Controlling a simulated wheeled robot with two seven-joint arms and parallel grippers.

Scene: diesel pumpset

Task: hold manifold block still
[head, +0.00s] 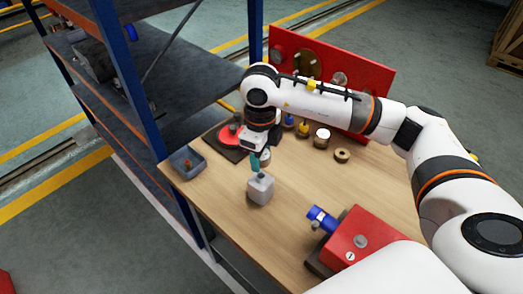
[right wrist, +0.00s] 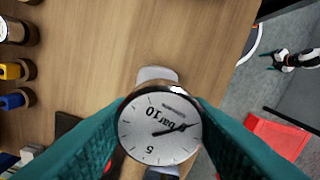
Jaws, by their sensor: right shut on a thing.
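The manifold block looks to be the small light grey block (head: 261,189) with a dark fitting on top, standing on the wooden table in the head view. My right gripper (head: 256,161) points down just above and behind it, with a teal finger showing. In the right wrist view its teal fingers (right wrist: 160,128) are shut on a round pressure gauge (right wrist: 158,128) with a white dial marked bar, 5 and 10. A pale piece (right wrist: 157,73) shows just past the gauge; I cannot tell whether it is the block.
A red pump unit (head: 360,240) with a blue part is at front right.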

